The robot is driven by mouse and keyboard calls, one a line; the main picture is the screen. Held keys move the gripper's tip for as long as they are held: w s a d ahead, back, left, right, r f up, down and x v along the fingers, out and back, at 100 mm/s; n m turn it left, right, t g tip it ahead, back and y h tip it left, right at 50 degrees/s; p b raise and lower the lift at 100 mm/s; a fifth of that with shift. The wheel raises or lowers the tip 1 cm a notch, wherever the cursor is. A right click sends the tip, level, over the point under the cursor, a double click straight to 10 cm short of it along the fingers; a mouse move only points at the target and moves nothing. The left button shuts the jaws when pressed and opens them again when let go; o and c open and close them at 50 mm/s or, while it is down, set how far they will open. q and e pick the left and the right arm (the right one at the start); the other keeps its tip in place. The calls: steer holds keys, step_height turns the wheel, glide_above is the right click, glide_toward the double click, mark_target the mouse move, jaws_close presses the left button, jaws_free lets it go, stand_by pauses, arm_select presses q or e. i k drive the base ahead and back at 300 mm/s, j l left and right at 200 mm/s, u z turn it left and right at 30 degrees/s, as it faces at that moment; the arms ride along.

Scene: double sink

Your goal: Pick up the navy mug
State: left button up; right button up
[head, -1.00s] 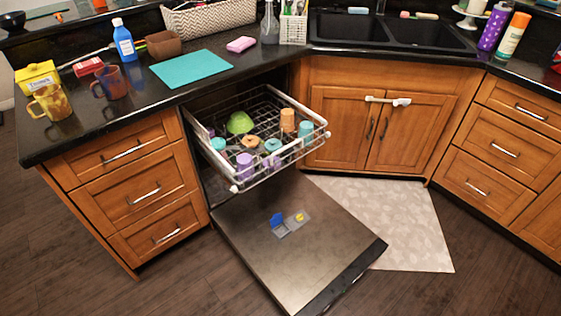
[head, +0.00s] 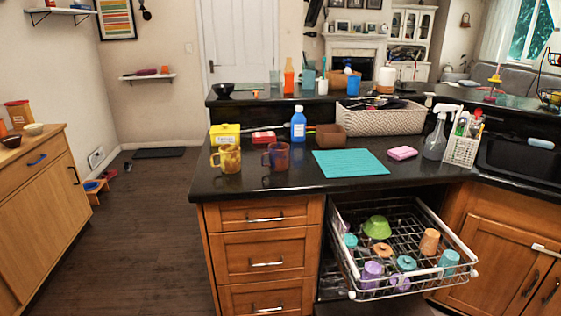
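A mug in mixed dark blue and reddish brown (head: 278,157) stands upright on the black counter in the head view, its handle to the left. It is the closest match to a navy mug; no plainly navy mug shows. A mottled yellow-brown mug (head: 229,159) stands just left of it, apart from it. Neither of my grippers shows in the head view.
A yellow box (head: 225,134), a red box (head: 264,137) and a blue bottle (head: 298,124) stand behind the mugs. A teal mat (head: 349,163) lies to the right. The pulled-out dishwasher rack (head: 462,271) holds cups and bowls. Open floor (head: 150,225) lies left of the drawers.

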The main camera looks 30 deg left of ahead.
mark_target(278, 153)
steer(key=i+j, duration=0.25)
steer(key=j, duration=0.2)
steer(key=i+j+u, duration=0.15)
steer(key=j, duration=0.3)
steer(key=i+j, duration=0.4)
